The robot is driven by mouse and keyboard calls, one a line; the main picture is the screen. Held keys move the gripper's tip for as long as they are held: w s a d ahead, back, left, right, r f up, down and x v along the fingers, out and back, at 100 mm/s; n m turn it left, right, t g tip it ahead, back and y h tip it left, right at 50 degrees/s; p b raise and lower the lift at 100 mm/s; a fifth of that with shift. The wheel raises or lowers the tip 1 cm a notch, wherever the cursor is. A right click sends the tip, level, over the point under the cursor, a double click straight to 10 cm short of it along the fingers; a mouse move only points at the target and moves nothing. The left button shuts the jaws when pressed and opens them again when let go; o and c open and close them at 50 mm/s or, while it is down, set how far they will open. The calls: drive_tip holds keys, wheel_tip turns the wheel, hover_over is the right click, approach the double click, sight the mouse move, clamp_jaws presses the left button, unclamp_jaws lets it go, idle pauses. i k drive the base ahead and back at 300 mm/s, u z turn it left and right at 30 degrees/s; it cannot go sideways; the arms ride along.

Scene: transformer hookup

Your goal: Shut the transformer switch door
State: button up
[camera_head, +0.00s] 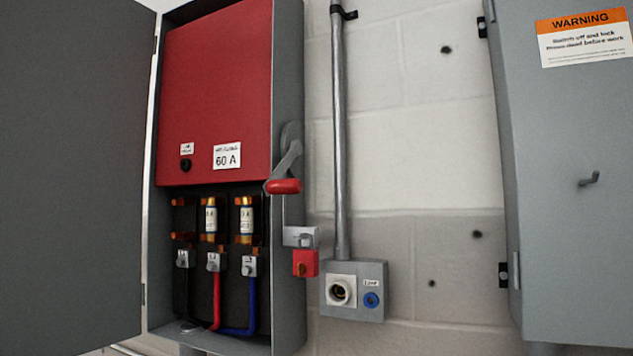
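The transformer switch is a grey wall box (289,90) with a red inner cover marked 60 A (217,90). Its grey door (70,170) stands wide open, hinged on the box's left edge and swung out to the left. Below the red cover, fuses (211,219) and lugs with black, red and blue wires (251,295) are exposed. A lever with a red grip (284,186) is on the box's right side, grip end down. A red padlock (305,263) hangs below it at a metal hasp. My gripper is not in view.
A small grey outlet box (355,307) with a round socket and a blue button sits right of the switch, under a vertical conduit (340,130). A grey cabinet (570,200) with a warning label stands at the right. Block wall (430,170) lies between.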

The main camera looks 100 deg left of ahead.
sight(75, 75)
drive_tip(key=u, duration=3.6)
drive_tip(key=k, duration=0.75)
drive_tip(key=i, duration=0.75)
drive_tip(key=z, duration=0.05)
